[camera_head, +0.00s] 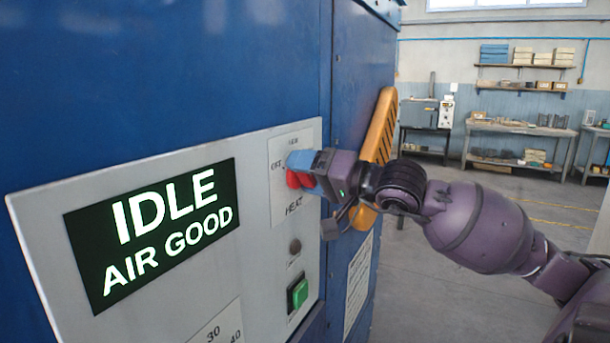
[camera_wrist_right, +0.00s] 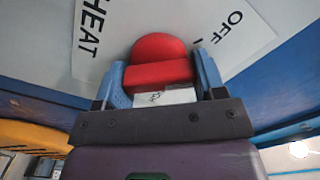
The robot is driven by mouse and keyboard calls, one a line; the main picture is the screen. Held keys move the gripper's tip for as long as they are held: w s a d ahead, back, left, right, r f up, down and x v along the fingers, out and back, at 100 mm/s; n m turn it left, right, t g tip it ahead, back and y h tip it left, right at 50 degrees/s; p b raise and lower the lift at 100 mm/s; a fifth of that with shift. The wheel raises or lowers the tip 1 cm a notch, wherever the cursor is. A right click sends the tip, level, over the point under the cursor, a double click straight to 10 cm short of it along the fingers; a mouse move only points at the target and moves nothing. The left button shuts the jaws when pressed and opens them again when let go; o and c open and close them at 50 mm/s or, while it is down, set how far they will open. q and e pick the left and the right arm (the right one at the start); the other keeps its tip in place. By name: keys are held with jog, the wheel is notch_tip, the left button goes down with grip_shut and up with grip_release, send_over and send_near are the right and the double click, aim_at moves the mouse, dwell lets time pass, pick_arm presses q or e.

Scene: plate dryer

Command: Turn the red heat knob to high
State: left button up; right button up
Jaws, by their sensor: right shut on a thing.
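The red heat knob (camera_head: 295,180) sits on the grey control panel (camera_head: 255,160), on a white label with "OFF" to its left and "HEAT" below. My right gripper (camera_head: 303,172) comes in from the right and is shut on the knob, its blue fingers on either side. In the right wrist view the red knob (camera_wrist_right: 158,62) stands between the two blue fingers of the right gripper (camera_wrist_right: 158,80), against the label. The knob's pointer is hidden by the gripper in the head view, so its exact setting cannot be told. My left gripper is not in view.
A display (camera_head: 150,235) reads "IDLE AIR GOOD". A green button (camera_head: 298,293) and a small dark round part (camera_head: 295,246) are below the knob. A yellow handle (camera_head: 380,127) stands out right of the panel. Workbenches (camera_head: 515,140) are far back across open floor.

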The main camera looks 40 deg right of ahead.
jog(key=m, duration=0.3)
jog(key=shift+f+m+b, duration=0.15)
jog(key=shift+m+b, duration=0.25)
jog(key=m, duration=0.3)
jog(key=shift+d+m, duration=0.1)
jog(key=shift+m, duration=0.2)
jog(key=m, duration=0.2)
jog(key=shift+f+m, duration=0.1)
jog(key=shift+m, duration=0.2)
jog(key=m+p, duration=0.1)
jog(key=m, duration=0.4)
jog(key=shift+m, duration=0.3)
jog(key=shift+f+m+p, duration=0.1)
jog(key=shift+m+p, duration=0.3)
jog(key=shift+m, duration=0.7)
jog(key=shift+m+p, duration=0.35)
jog(key=shift+m, duration=0.45)
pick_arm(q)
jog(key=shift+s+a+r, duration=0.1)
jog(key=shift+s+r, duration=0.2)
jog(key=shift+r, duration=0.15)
pick_arm(e)
jog(key=shift+f+m, duration=0.2)
jog(key=shift+m, duration=0.3)
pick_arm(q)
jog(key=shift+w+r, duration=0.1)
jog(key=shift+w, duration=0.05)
